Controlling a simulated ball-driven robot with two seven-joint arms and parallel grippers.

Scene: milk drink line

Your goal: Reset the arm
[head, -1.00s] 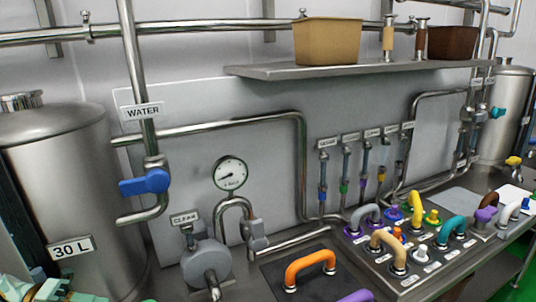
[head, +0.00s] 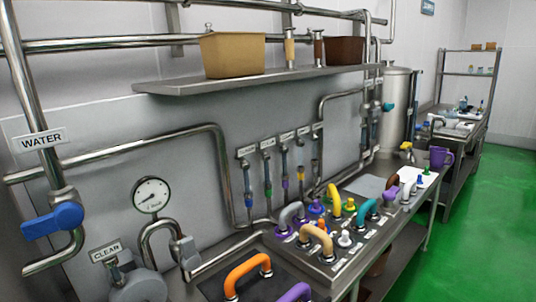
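Neither of my grippers shows in the head view now, so their state is hidden. The view holds the milk drink line: a blue valve handle (head: 54,221) on the pipe labelled WATER (head: 41,140), a round pressure gauge (head: 151,195), and a panel of coloured hose ends and plugs (head: 340,236) on the steel bench. An orange handle-shaped hose (head: 248,270) stands at the bench front, with part of a purple one (head: 295,292) beside it.
A shelf (head: 260,82) above the bench carries a tan bin (head: 232,54) and a brown bin (head: 345,50). A steel tank (head: 397,108) stands beyond, and a purple mug (head: 440,158) sits near the bench's far end. Green floor (head: 480,220) is clear at right.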

